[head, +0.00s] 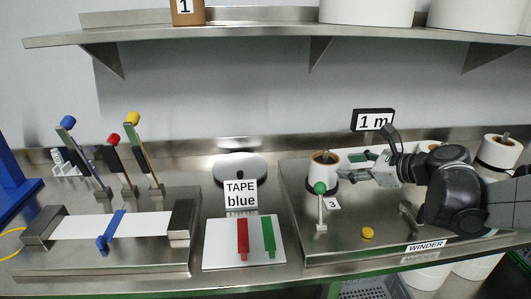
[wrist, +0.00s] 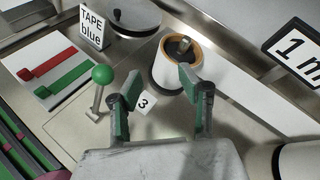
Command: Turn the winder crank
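The steel winder unit (head: 335,240) carries a WINDER sign (head: 425,246). A white roll (head: 324,168) with a brown core stands on its left side; it also shows in the wrist view (wrist: 164,70). A lever with a green ball knob (head: 320,188) stands upright in front of the roll, and shows left of my fingers in the wrist view (wrist: 102,74). A grey metal handle-like part (head: 409,212) is partly behind my arm; I cannot tell which part is the crank. My gripper (head: 350,165) is open and empty, right of the roll, with its fingers spread in the wrist view (wrist: 160,78).
A yellow button (head: 367,232) sits on the winder's front. A "1 m" sign (head: 373,120) stands behind. Left are a plate (head: 215,250) with red and green strips, a TAPE blue sign (head: 240,194), and three coloured-knob levers (head: 115,150). A shelf (head: 270,36) runs above.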

